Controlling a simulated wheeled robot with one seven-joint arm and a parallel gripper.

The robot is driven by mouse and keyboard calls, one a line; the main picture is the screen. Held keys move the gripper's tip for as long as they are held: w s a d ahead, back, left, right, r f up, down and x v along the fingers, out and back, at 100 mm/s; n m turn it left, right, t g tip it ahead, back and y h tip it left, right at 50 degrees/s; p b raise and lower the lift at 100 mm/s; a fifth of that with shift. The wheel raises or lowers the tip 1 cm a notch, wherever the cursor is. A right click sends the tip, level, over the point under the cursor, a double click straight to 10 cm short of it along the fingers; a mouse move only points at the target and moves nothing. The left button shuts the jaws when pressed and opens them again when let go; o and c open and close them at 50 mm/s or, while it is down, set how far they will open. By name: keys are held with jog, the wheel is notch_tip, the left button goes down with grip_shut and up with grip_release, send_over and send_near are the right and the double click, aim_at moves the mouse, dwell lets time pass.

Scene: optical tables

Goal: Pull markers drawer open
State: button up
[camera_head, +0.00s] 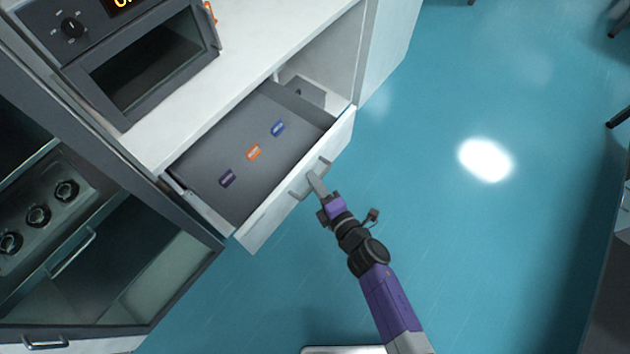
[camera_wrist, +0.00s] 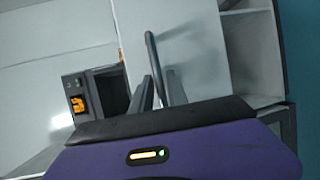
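The drawer (camera_head: 292,187) in the white cabinet stands pulled out, its grey inside showing in the head view. Three small pieces lie flat on its floor: a purple one (camera_head: 227,178), an orange one (camera_head: 253,152) and a blue one (camera_head: 278,128). My gripper (camera_head: 316,182) is at the bar handle (camera_head: 297,195) on the drawer's front. In the wrist view the handle (camera_wrist: 153,58) runs between my two close-set fingers (camera_wrist: 160,88), which appear shut on it. Their exact contact is partly hidden.
An oven-like device (camera_head: 145,60) stands on the white counter (camera_head: 258,30). An open compartment (camera_head: 325,65) lies behind the drawer. A dark-framed cabinet with knobs (camera_head: 38,215) is at left.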

jog(key=v, duration=0.7)
jog(key=shift+s+d+p, duration=0.15)
jog(key=shift+s+p, duration=0.2)
jog(key=shift+p, duration=0.05)
jog(key=s+d+r+m+t+h, duration=0.25)
jog(key=d+r+m, duration=0.25)
jog(key=r+m, duration=0.5)
jog(key=s+d+r+m+h, duration=0.1)
jog(key=s+d+r+m, duration=0.2)
jog(key=s, duration=0.5)
jog(key=s+d+r+m+g+h+b, duration=0.1)
jog(key=s+d+r+m+h, duration=0.1)
jog(key=s+d+r+m, duration=0.2)
jog(key=s+d+r+m+h+b, duration=0.1)
jog(key=s+d+r+m, duration=0.3)
jog(key=s, duration=0.9)
jog(key=r+m+h, duration=0.1)
jog(key=m, duration=0.2)
jog(key=shift+s+r+m+g, duration=0.35)
jog(key=shift+r+m, duration=0.05)
jog(key=shift+a, duration=0.2)
